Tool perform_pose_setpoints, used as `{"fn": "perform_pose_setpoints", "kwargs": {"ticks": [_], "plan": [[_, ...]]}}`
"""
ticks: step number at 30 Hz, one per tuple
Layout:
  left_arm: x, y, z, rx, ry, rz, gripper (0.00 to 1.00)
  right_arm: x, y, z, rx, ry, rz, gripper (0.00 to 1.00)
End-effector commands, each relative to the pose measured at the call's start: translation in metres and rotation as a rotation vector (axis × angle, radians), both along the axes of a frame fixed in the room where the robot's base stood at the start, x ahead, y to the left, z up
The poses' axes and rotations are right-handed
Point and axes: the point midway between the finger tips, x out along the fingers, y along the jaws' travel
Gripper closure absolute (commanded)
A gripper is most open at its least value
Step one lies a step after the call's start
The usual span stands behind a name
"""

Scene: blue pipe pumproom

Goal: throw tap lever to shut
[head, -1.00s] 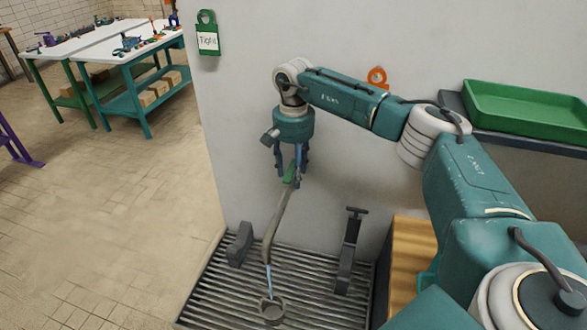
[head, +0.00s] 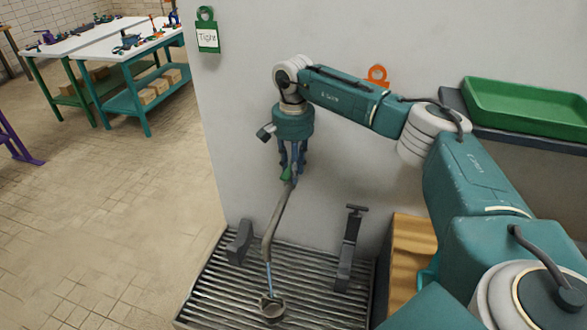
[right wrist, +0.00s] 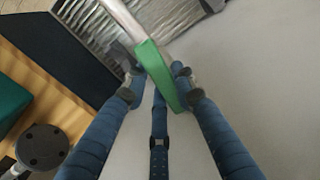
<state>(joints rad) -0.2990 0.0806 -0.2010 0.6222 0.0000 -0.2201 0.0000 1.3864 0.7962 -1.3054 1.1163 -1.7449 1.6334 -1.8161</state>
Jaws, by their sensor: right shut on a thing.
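The tap is a grey curved spout (head: 277,222) rising along the pale wall, with a small green lever (head: 287,174) at its top. A thin bluish stream of water (head: 269,278) runs from the spout's lower end into a small round cup (head: 273,309) on the drain grate. My right gripper (head: 293,174) points down and is shut on the green lever. In the right wrist view the lever (right wrist: 158,75) lies between the blue fingers (right wrist: 157,86). The fingers partly hide the tap's top in the head view. My left gripper is out of view.
Two dark grey brackets stand on the slatted grate (head: 222,296), one left (head: 240,243) and one right (head: 350,250) of the spout. A green tray (head: 525,108) sits on a shelf at right. A green tag (head: 207,32) hangs on the wall. Open floor lies left.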

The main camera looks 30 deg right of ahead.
Motion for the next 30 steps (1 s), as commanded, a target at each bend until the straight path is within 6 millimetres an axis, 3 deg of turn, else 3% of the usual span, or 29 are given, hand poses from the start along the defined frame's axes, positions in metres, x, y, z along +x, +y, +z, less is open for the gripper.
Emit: {"fn": "perform_pose_setpoints", "kwargs": {"ticks": [30], "plan": [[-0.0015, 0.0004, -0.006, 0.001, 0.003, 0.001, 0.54, 0.0001, 0.0056, 0.0008, 0.0, -0.002, -0.952, 1.0]]}}
